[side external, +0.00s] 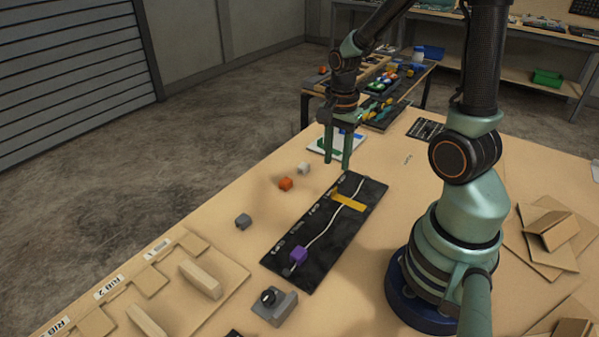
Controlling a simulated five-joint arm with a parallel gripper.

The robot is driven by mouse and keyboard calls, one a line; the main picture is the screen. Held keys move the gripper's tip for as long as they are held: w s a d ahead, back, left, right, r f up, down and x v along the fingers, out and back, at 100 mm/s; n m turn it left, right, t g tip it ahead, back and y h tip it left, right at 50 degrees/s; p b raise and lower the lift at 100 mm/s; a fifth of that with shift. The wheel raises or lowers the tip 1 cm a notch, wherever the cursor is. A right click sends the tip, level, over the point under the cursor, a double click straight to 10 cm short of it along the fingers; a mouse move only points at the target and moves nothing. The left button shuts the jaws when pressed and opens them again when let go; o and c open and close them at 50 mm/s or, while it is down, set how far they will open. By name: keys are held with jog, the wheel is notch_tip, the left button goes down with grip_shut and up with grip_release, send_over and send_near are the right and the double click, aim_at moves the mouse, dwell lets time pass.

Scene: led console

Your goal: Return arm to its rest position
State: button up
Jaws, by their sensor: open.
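My gripper (337,150) hangs from my arm with its two green fingers pointing down and apart. It is open and nothing shows between the fingers. It is above the far end of a black console panel (330,245) on the table. Part of a white card (318,148) with coloured patches shows behind the fingers.
A grey box with a black knob (274,306) is in front. Cardboard pieces (553,232) lie at right, wooden parts (200,278) at front left.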

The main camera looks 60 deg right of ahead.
jog(key=a+r+n+t, duration=0.5)
jog(key=a+r+n, duration=0.6)
jog(key=n, duration=0.7)
notch_tip(320, 180, up, 4)
jog(key=shift+w+a+f+t, duration=0.1)
jog(key=shift+w+a+t, duration=0.1)
jog(key=shift+a+t, duration=0.15)
